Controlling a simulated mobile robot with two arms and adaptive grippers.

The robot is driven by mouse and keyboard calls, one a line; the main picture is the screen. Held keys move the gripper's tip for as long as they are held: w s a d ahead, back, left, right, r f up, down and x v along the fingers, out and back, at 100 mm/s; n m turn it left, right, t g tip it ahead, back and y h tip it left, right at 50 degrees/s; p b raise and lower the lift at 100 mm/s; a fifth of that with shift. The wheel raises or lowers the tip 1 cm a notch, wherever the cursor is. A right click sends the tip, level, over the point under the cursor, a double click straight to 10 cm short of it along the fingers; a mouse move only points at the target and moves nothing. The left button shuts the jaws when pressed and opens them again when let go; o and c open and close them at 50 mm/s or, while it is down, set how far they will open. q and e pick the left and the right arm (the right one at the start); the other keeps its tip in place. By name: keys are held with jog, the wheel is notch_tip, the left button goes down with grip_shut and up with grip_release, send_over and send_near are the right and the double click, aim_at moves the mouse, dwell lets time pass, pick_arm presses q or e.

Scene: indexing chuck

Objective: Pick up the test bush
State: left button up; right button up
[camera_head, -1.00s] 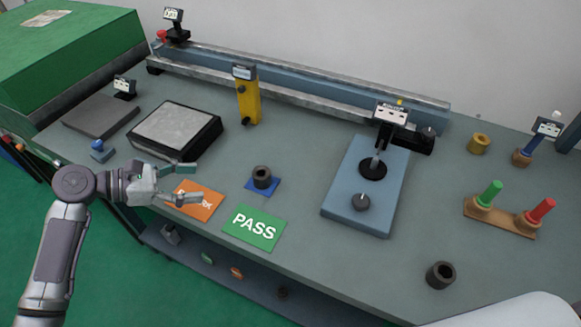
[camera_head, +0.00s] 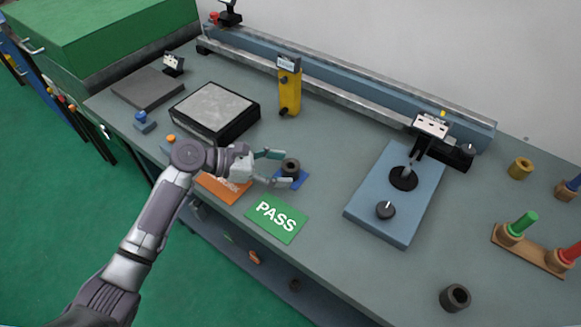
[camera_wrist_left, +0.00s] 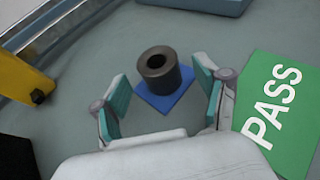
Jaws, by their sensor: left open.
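A dark grey hollow bush (camera_head: 291,167) stands upright on a small blue square pad (camera_head: 303,178) near the front of the bench. It also shows in the left wrist view (camera_wrist_left: 159,68), on the blue pad (camera_wrist_left: 172,101). My left gripper (camera_head: 279,169) is open and low over the bench, its fingers pointing at this bush. In the left wrist view the bush is just ahead of the gap between the teal fingertips (camera_wrist_left: 163,84), apart from both. A second dark bush (camera_head: 455,298) stands at the bench's front right. My right gripper is not in view.
A green PASS card (camera_head: 276,219) and a partly hidden orange card (camera_head: 222,188) lie near the gripper. A yellow post (camera_head: 290,90) stands behind the bush. A blue fixture (camera_head: 395,205) stands right, with clear bench between. Green and red handled gauges (camera_head: 535,250) are farther right.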

pick_arm(q)
jog(key=shift+x, duration=1.5)
jog(key=shift+r, duration=0.1)
grip_shut()
